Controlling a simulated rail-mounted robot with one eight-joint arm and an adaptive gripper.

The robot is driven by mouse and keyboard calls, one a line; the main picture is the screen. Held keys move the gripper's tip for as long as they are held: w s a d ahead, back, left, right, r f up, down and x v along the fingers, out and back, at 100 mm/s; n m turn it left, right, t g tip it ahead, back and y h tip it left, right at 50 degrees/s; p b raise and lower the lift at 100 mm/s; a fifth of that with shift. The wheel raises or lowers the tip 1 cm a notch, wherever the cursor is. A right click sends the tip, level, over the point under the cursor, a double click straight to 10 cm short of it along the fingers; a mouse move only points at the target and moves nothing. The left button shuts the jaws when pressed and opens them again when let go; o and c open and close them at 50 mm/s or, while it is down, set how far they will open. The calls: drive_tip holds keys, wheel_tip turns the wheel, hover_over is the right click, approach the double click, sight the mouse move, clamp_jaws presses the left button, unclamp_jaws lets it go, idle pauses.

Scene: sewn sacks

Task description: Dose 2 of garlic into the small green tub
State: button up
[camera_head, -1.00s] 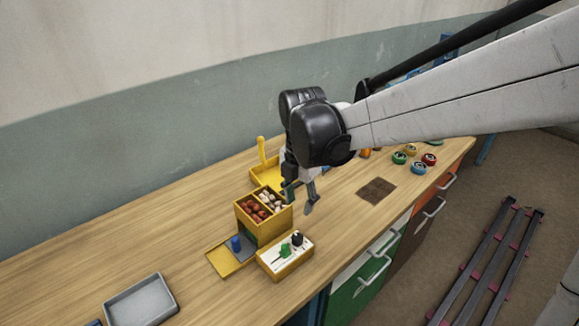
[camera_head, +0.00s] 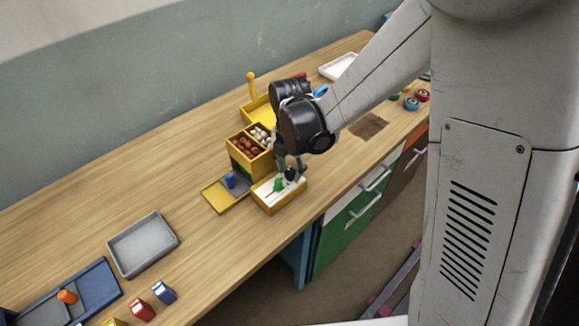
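Pale garlic-like pieces (camera_head: 262,134) lie in the right compartment of a yellow two-part bin (camera_head: 254,165). Red-brown pieces (camera_head: 245,147) fill its left compartment. In front of the bin is a yellow box (camera_head: 283,204) with a white top, a green knob (camera_head: 278,185) and a black knob (camera_head: 290,175). My gripper (camera_head: 290,166) points down over this box, with its fingers close by the black knob. Whether they touch or hold the knob is too small to tell. I cannot make out a small green tub for certain.
A yellow slide tray (camera_head: 218,199) with a blue knob (camera_head: 230,180) sits left of the box. A grey tray (camera_head: 143,245), a blue tray (camera_head: 97,289) and small red (camera_head: 142,310) and blue (camera_head: 164,292) blocks lie nearer. A brown mat (camera_head: 369,125) lies to the right.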

drive_tip(key=shift+f, duration=0.6)
drive_tip(key=shift+c, duration=0.4)
clamp_jaws()
drive_tip(key=shift+m+b, duration=0.3)
drive_tip(key=shift+b, duration=0.05)
drive_tip(key=shift+f+m+b, duration=0.15)
drive_tip(key=shift+m+b, duration=0.7)
drive_tip(key=shift+m, duration=0.15)
drive_tip(key=m+b, duration=0.2)
drive_tip(key=m, duration=0.1)
drive_tip(key=m+b, duration=0.3)
drive_tip(key=m, duration=0.4)
drive_tip(key=shift+w+b, duration=0.1)
drive_tip(key=shift+b, duration=0.2)
drive_tip(key=shift+r, duration=0.2)
